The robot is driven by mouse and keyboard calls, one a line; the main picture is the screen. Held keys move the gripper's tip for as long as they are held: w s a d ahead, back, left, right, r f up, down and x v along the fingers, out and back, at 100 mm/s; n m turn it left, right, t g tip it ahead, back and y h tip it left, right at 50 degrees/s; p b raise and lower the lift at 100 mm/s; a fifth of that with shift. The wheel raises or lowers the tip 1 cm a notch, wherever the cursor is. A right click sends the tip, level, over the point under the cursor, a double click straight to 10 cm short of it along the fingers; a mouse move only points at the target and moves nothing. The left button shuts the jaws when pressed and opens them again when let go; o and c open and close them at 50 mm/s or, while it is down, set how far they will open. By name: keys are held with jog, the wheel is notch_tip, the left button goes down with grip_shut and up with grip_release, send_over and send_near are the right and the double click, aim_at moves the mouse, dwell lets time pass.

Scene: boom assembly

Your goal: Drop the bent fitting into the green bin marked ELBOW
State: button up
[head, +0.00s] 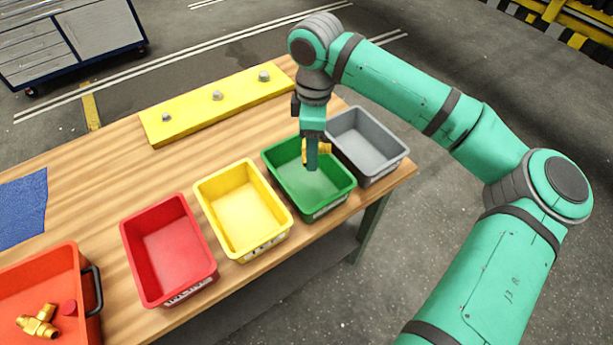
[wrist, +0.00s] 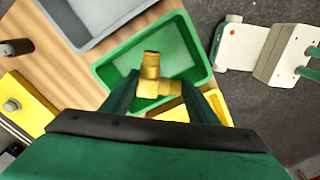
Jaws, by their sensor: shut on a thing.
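The bent fitting (wrist: 149,84) is brass-coloured and L-shaped. My gripper (wrist: 160,98) is shut on it, with a finger on each side in the wrist view. In the head view the gripper (head: 312,150) hangs over the green bin (head: 340,198), and only a bit of the fitting (head: 322,149) shows behind a finger. The green bin (wrist: 201,65) also lies beneath the fitting in the wrist view. Its inside looks empty where I can see it. The label on its front is too small to read.
A grey bin (head: 368,145) stands right of the green one, a yellow bin (head: 240,208) and a red bin (head: 170,250) left. An orange tote (head: 70,262) holds brass fittings and a red part. A yellow plate (head: 215,103) with knobs lies at the back of the wooden table.

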jog(key=shift+f, duration=0.7)
jog(key=o, duration=1.3)
jog(key=shift+c, duration=0.2)
notch_tip(320, 180, up, 11)
jog(key=shift+f, duration=0.15)
